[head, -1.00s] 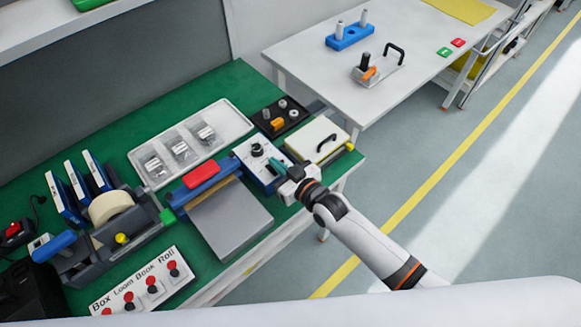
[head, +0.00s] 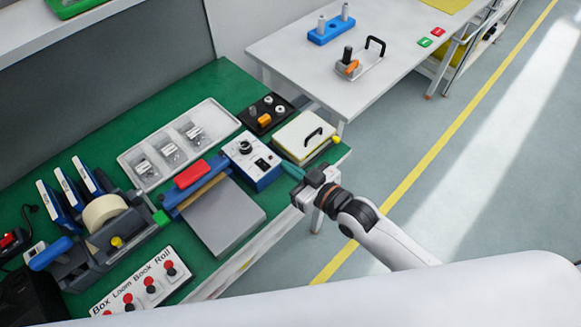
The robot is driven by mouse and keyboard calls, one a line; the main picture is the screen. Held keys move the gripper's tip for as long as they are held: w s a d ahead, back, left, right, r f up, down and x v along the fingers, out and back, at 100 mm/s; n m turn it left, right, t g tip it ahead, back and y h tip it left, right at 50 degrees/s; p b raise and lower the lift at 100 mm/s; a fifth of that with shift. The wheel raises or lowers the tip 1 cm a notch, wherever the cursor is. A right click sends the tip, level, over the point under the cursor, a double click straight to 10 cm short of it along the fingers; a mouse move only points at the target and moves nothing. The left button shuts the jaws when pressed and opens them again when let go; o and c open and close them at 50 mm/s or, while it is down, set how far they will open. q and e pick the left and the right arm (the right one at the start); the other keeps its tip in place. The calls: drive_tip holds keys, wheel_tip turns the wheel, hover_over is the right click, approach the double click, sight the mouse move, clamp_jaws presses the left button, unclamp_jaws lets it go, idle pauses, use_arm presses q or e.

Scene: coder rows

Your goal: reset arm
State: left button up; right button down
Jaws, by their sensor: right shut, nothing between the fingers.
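My right arm comes in from the lower right. My left gripper does not show.
On the bench are a sealer with a red handle (head: 192,174), a white tray of bagged parts (head: 140,155), a tape dispenser (head: 105,212) and a panel of red buttons (head: 140,283). A white table (head: 300,70) stands behind. The floor (head: 440,180) at right is clear.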

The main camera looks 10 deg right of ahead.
idle(0.4)
drive_tip(key=s+d+f+m+g+h, duration=0.25)
drive_tip(key=s+d+g+h, duration=0.35)
drive_tip(key=s, duration=0.4)
drive_tip(key=s+d+f+m+g+h, duration=0.1)
drive_tip(key=s+d+m+g+h, duration=0.2)
drive_tip(key=s+d, duration=0.6)
wheel_tip(320, 180, down, 26)
drive_tip(key=s+g, duration=0.2)
drive_tip(key=s+d+f, duration=0.2)
drive_tip(key=s+f, duration=1.3)
drive_tip(key=s, duration=0.1)
drive_tip(key=shift+s+f+n+g, duration=0.2)
drive_tip(key=shift+f+n+g, duration=0.15)
drive_tip(key=shift+f+g, duration=0.05)
